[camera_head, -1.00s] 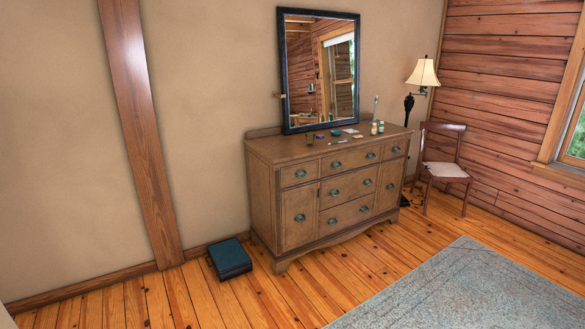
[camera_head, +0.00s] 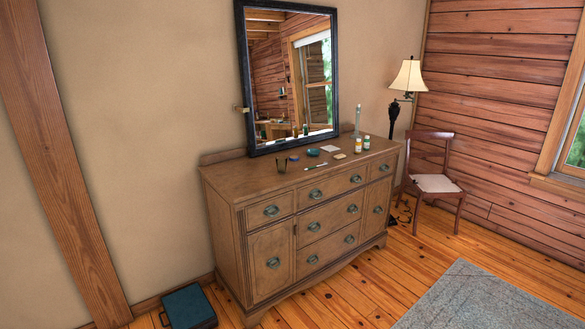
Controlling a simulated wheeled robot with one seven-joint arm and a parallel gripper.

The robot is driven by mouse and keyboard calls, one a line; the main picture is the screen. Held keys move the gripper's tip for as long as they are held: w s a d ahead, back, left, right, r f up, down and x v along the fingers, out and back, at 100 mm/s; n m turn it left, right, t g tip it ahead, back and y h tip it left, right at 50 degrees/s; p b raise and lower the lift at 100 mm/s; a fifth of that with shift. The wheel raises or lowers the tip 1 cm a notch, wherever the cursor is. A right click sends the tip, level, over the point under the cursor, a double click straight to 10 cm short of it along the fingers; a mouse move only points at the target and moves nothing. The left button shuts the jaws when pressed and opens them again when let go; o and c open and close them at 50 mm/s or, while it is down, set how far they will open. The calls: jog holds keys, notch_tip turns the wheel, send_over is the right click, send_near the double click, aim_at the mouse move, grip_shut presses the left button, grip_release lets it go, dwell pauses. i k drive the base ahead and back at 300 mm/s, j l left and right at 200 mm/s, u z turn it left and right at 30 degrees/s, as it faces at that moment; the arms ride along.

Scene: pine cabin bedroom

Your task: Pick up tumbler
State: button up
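My gripper is not in view.
The dresser top also holds a pen-like item (camera_head: 314,167), a teal item (camera_head: 313,152), two small bottles (camera_head: 358,145) and a tall bottle (camera_head: 357,121). A framed mirror (camera_head: 240,80) stands behind. A teal case (camera_head: 188,306) lies on the floor at left; a chair (camera_head: 437,184) stands right.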

aim_at(280, 161)
jog(key=i+l+u, duration=0.15)
jog(key=i+u, duration=0.25)
jog(key=i+l+u, duration=0.95)
jog(key=u, duration=0.2)
jog(key=i+l+u, duration=0.2)
jog(key=l+u, duration=0.15)
jog(key=i+l+u, duration=0.1)
jog(key=l+u, duration=0.65)
jog(key=l, duration=0.2)
jog(key=l+u, duration=0.7)
jog(key=l, duration=0.5)
jog(key=k, duration=0.05)
